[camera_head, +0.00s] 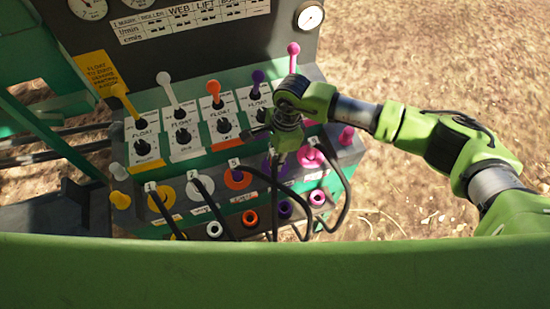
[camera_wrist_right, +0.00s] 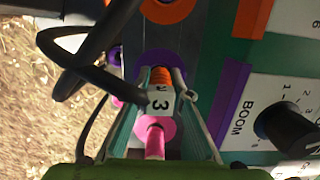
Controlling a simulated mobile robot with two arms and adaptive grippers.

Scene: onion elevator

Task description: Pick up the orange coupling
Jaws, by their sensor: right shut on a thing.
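My right gripper (camera_head: 280,152) reaches down over the front of the green valve block. In the right wrist view its fingers (camera_wrist_right: 161,76) are closed around an orange ribbed coupling (camera_wrist_right: 162,77) with a white part marked 3 (camera_wrist_right: 160,103). The coupling lies in front of a purple ring (camera_wrist_right: 150,60); I cannot tell whether it is seated there or clear of it. In the head view the gripper hides most of the coupling. My left gripper is not in view.
An orange round port (camera_head: 238,178) is left of the gripper, and a pink one (camera_head: 311,153) is right of it. Black hoses (camera_head: 345,195) loop in front of the block. Coloured levers (camera_head: 214,92) stand above. Bare ground (camera_head: 430,60) lies to the right.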

